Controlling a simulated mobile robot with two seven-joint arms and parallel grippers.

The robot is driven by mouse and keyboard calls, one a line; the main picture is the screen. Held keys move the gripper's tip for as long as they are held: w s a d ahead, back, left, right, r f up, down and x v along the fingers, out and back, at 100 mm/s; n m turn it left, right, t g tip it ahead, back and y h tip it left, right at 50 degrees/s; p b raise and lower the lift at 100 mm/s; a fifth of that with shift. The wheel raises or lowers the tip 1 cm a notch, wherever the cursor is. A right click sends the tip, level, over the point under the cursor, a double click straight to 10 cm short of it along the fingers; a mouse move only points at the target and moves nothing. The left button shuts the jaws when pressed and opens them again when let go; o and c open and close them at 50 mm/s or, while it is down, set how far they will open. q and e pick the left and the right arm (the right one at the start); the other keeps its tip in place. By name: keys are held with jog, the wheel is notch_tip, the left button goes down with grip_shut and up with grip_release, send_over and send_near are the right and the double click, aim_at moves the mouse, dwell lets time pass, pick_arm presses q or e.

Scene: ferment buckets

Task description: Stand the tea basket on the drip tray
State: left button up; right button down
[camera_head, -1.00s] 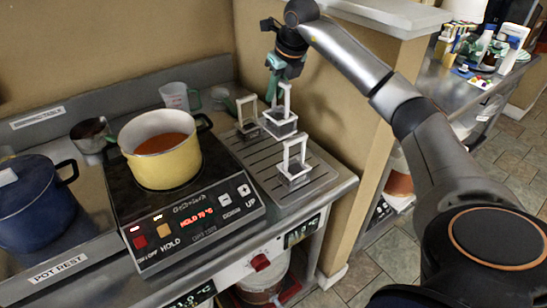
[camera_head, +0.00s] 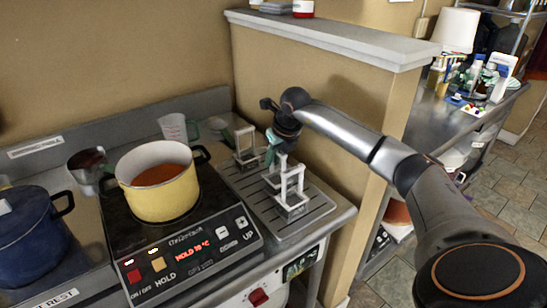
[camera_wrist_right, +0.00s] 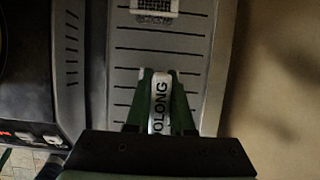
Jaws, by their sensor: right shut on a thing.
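My right gripper (camera_head: 274,152) is shut on the white handle of a tea basket (camera_head: 270,178). In the right wrist view, the handle (camera_wrist_right: 160,104) between the green fingers (camera_wrist_right: 160,82) reads "OOLONG". The held basket is upright, low over the slotted grey drip tray (camera_head: 318,204); whether it touches the tray cannot be told. A second white-handled basket (camera_head: 293,198) stands on the tray in front and partly hides the held one. A third basket (camera_head: 246,154) stands at the tray's back left. One basket (camera_wrist_right: 155,8) shows at the wrist view's top edge. My left gripper is not in view.
A yellow pot (camera_head: 158,190) stands on the hot plate (camera_head: 190,250) left of the tray. A low wall (camera_head: 335,100) rises behind and right of the tray. A clear measuring cup (camera_head: 174,128) stands at the back. The tray's front right part is bare.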

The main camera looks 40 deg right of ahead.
jog(key=c, duration=0.8)
grip_release()
jog(key=shift+f, duration=0.1)
jog(key=v, duration=1.2)
jog(key=shift+a, duration=0.1)
